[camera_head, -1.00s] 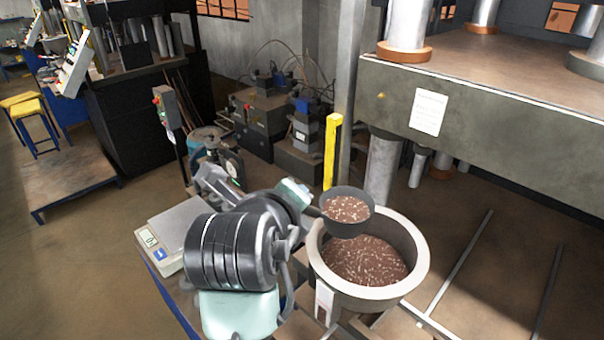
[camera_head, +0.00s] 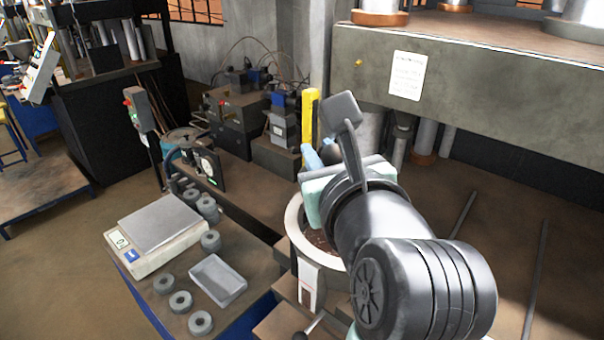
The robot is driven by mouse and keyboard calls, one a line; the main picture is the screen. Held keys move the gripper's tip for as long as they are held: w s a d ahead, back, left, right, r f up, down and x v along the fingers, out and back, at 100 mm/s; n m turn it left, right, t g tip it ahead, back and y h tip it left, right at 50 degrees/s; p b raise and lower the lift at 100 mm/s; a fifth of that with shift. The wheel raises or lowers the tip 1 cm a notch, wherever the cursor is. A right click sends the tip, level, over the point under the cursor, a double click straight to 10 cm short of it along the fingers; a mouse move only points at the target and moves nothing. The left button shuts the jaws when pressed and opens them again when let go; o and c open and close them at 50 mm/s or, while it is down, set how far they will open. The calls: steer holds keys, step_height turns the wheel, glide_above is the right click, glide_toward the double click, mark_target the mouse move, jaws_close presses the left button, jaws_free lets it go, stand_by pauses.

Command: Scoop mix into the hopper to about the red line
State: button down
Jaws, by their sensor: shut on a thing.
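A round pot with a thick pale rim (camera_head: 293,216) stands right of the bench and holds brown mix (camera_head: 319,241). My arm covers most of it. I see no red line on it and cannot tell whether it is the hopper. My gripper (camera_head: 322,160) is beyond the pot's far side, its fingers mostly hidden by my wrist. A small dark rounded part (camera_head: 336,153) beside it looks like the scoop. The scoop's bowl and contents are hidden.
On the bench at left are a scale (camera_head: 157,238), a shallow grey tray (camera_head: 218,280) and several grey discs. A yellow post (camera_head: 310,115) and the big press (camera_head: 480,95) stand behind the pot.

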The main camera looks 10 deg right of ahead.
steer(key=s+d+f+m+t+h+b, duration=0.1)
steer(key=s+d+f+m+t+b, duration=0.1)
steer(key=s+d+m+t+b, duration=0.3)
steer(key=shift+s+d+m+t+h+b, duration=0.35)
steer(key=shift+d+m+b, duration=0.7)
steer(key=shift+d+m, duration=1.3)
steer(key=shift+a+m, duration=0.25)
steer(key=shift+a, duration=0.1)
